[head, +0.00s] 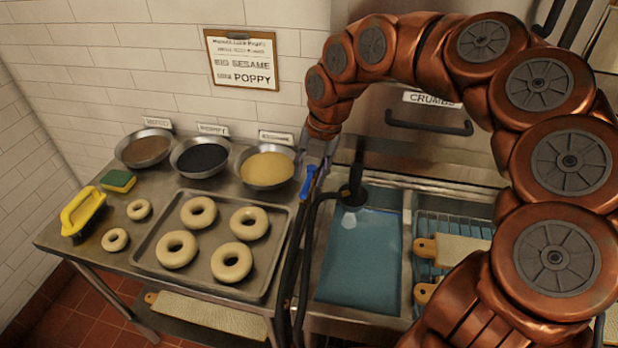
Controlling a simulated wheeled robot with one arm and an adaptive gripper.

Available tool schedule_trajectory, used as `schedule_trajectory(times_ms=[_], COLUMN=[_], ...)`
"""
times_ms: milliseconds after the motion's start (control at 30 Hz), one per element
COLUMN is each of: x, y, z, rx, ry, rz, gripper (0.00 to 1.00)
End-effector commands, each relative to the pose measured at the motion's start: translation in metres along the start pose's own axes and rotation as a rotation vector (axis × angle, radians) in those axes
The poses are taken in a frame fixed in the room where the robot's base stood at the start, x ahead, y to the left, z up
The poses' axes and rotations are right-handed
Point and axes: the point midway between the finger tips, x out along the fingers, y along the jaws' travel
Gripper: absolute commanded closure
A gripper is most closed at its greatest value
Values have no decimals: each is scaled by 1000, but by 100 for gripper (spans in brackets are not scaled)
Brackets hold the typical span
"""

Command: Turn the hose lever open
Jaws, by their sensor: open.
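The blue hose lever (308,182) stands tilted at the back left edge of the sink, beside the black hose (296,240). My gripper (315,162) points down at the lever's upper end and is open. Its fingertips are small and partly hidden, so I cannot tell whether they touch the lever. The hose runs down in front of the counter, and a black piece (353,192) connected to it hangs over the sink.
The sink (365,255) holds blue water. A rack with wooden-handled boards (455,250) lies on its right. On the left, a tray (272,283) holds several bagels. Behind it stand bowls of sesame (267,167), black seeds (202,158) and brown topping (145,150).

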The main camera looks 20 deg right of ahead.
Motion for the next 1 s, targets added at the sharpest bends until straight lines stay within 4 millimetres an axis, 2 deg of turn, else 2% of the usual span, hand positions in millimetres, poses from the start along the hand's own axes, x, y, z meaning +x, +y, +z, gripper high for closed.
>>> schedule_trajectory(times_ms=[100, 400, 667, 1000], x=[-25, -75, -94, -96], y=[1, 0, 0, 0], z=[0, 0, -1, -1], rx=[1, 1, 1, 1], ry=[-5, -1, 0, 1], rz=[5, 3, 0, 0], gripper=[58, 58, 58, 58])
